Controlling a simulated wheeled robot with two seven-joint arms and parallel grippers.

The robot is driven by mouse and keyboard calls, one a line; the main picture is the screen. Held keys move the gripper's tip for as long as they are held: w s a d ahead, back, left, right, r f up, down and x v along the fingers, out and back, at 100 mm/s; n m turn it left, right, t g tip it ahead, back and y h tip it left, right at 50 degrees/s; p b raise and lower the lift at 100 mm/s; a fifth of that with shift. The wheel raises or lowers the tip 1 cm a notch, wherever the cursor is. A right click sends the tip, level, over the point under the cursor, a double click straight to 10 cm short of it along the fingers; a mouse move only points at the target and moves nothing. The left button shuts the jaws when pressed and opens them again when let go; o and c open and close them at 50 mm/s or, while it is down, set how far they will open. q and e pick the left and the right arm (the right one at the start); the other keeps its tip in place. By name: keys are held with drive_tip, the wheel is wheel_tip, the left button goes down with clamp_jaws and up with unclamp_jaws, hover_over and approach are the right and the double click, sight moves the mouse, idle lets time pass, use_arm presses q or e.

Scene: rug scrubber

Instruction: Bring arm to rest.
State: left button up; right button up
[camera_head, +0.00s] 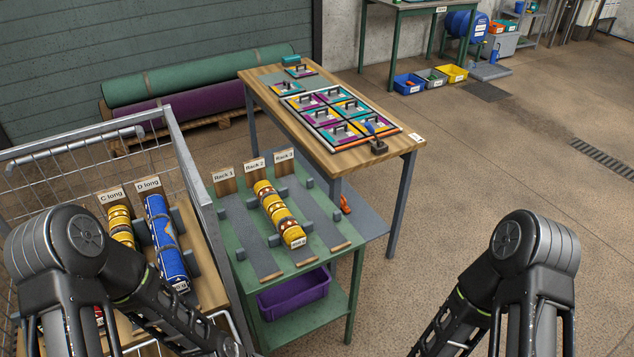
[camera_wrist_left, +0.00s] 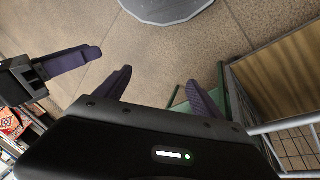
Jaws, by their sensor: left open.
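In the head view both my black arms show at the bottom, the left over the wire cage and the right over bare floor. Their grippers are not visible there. In the left wrist view my left gripper (camera_wrist_left: 159,79) is open, its two dark purple fingers apart with nothing between them. Floor lies beyond them, and a green edge shows behind the finger on the right. At the left of that view, part of another gripper (camera_wrist_left: 70,61), apparently my right one, shows with dark fingers. Whether it is open or shut is unclear.
A wire cage (camera_head: 187,165) holds rolled rugs at left. A green rack table (camera_head: 240,248) carries one yellow roll (camera_head: 279,214) on Rack 2, with a purple bin (camera_head: 293,294) below. A wooden table (camera_head: 262,84) with coloured tiles stands behind. Floor at right is clear.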

use_arm(q)
drive_tip(key=s+d+f+n, duration=0.2)
drive_tip(key=s+f+n, duration=0.1)
drive_tip(key=s+n, duration=0.3)
drive_tip(key=shift+f+n, duration=0.25)
drive_tip(key=shift+n, duration=0.45)
